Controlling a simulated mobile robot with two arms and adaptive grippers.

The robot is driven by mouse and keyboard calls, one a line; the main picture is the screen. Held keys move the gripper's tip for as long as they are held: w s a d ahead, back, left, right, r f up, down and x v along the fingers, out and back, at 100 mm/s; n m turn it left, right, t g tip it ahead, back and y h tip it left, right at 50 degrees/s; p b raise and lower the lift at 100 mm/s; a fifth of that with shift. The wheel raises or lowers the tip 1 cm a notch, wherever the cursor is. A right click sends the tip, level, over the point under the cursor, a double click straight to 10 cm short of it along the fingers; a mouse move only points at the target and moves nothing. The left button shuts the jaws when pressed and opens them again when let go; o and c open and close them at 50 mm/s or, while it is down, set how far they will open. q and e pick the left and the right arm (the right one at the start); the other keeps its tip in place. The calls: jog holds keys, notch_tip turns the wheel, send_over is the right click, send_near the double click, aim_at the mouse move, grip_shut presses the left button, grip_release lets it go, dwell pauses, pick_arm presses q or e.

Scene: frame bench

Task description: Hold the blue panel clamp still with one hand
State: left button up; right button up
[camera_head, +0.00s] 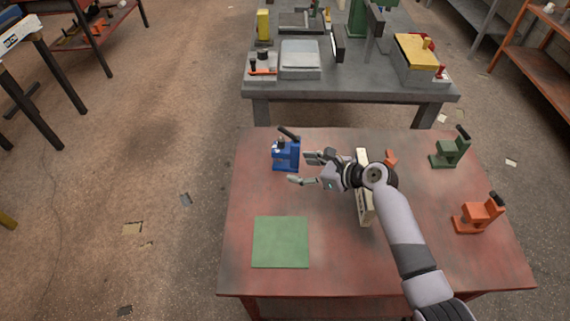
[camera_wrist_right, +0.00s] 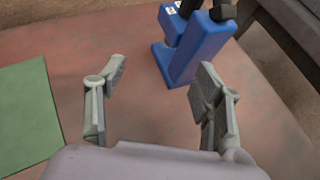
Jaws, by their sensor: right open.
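The blue panel clamp (camera_head: 286,157) stands upright on the red table, near its far left corner, with a dark handle on top. My right gripper (camera_head: 300,169) is open and empty, just right of and slightly nearer than the clamp, with its fingers pointing left. In the right wrist view the clamp (camera_wrist_right: 190,48) stands ahead of the open fingers (camera_wrist_right: 160,80), more in line with the right finger. The fingers do not surround it, and its top is cut off by the frame edge. My left gripper is not in view.
A green square mat (camera_head: 281,242) lies at the front left of the table (camera_head: 330,270). A pale frame piece (camera_head: 364,212) lies partly under my right arm. A green clamp (camera_head: 449,150) and an orange clamp (camera_head: 477,215) stand at the right. A grey bench (camera_head: 345,88) stands behind.

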aim_at(275, 165)
jog(key=b+x, duration=0.1)
jog(key=x, duration=0.3)
jog(key=shift+w+a+f+b, duration=0.2)
jog(key=shift+a+f+b, duration=0.05)
jog(key=shift+a+b, duration=0.05)
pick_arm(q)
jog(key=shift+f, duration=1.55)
pick_arm(e)
jog(key=shift+w+a+f, duration=0.3)
jog(key=shift+w+a, duration=0.05)
jog(key=shift+a, duration=0.2)
jog(key=shift+c, duration=0.3)
grip_shut()
jog(key=shift+o, duration=0.9)
grip_release()
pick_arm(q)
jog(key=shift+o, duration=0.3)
